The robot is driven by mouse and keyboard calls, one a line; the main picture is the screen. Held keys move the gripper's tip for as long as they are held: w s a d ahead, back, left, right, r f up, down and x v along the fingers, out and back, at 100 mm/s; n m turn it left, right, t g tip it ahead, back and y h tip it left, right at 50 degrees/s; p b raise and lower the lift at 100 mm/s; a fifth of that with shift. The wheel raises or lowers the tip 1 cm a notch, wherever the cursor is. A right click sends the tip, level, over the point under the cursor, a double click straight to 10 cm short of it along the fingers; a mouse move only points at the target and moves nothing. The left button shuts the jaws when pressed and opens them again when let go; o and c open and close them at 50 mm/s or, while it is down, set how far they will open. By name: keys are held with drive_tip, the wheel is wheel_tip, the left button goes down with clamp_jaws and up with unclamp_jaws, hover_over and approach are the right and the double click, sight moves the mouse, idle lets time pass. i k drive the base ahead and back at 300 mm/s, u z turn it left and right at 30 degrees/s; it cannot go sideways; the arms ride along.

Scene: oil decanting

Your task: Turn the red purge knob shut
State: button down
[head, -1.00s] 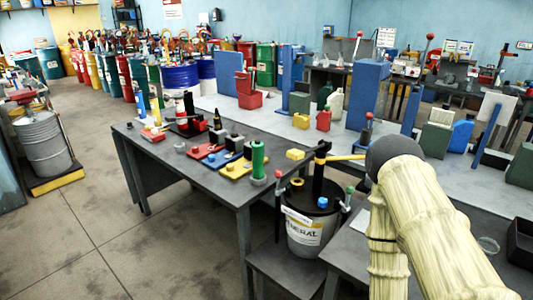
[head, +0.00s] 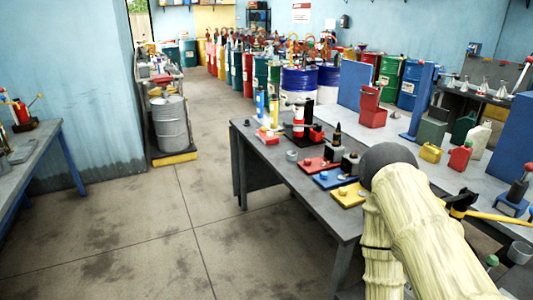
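A red plate (head: 318,167) with a small red knob (head: 307,161) on it lies on the dark workbench (head: 295,205), right of the middle of the head view. It looks like the red purge knob, but it is too small to tell how far it is turned. A blue plate (head: 328,183) and a yellow plate (head: 347,198), each with a knob of its colour, lie nearer. My cream-sleeved arm with a dark round joint covers the lower right, in front of the bench. My gripper does not show.
A grey drum (head: 170,124) stands on a low yellow-edged platform at left. A blue-legged bench (head: 35,155) stands at the far left. The concrete floor between it and the dark workbench is clear. Several coloured drums line the back.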

sight(308, 162)
drive_tip(key=u, duration=0.15)
drive_tip(key=i, duration=1.35)
drive_tip(key=z, duration=0.8)
